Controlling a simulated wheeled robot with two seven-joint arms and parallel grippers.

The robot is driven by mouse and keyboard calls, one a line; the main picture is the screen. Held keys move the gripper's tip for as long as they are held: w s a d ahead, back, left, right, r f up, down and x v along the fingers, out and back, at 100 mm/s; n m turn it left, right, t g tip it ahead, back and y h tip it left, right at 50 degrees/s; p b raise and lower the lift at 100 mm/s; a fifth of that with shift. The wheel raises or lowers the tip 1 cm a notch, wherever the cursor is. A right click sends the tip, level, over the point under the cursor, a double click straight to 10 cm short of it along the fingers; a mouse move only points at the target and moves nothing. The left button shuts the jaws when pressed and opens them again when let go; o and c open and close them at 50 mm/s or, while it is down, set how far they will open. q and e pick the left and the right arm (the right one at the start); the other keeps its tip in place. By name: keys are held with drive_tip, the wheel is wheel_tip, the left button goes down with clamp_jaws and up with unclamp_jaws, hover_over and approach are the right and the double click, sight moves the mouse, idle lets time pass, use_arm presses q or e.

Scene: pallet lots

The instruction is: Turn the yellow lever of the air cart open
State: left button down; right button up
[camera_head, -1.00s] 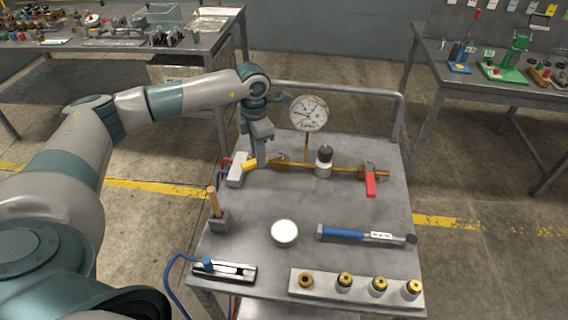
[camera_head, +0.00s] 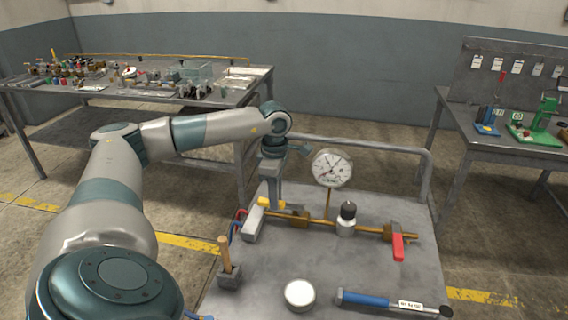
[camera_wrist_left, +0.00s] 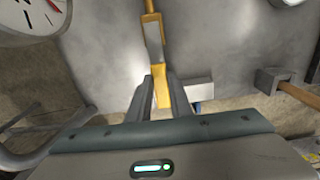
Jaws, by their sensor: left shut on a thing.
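The yellow lever (camera_head: 270,204) sits at the left end of the brass pipe (camera_head: 372,230) on the air cart (camera_head: 350,266). It points left, roughly in line with the pipe. My left gripper (camera_head: 271,203) reaches down from above and is shut on the lever. In the left wrist view, the lever (camera_wrist_left: 162,92) runs between the two fingers, with the valve body (camera_wrist_left: 153,38) beyond them. The fingers hide part of the lever. My right gripper is out of view.
A pressure gauge (camera_head: 332,168) stands close right of my gripper. Along the pipe are a black-topped knob (camera_head: 348,211) and a red lever (camera_head: 398,247). A grey block (camera_head: 254,222), a wooden handle (camera_head: 225,254), a white disc (camera_head: 299,294) and a blue-handled tool (camera_head: 370,300) lie nearer.

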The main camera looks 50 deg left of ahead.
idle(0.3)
use_arm(q)
drive_tip(key=c, duration=1.6)
unclamp_jaws()
drive_tip(key=shift+r, duration=0.1)
wheel_tip(320, 180, up, 17)
drive_tip(key=shift+r, duration=0.15)
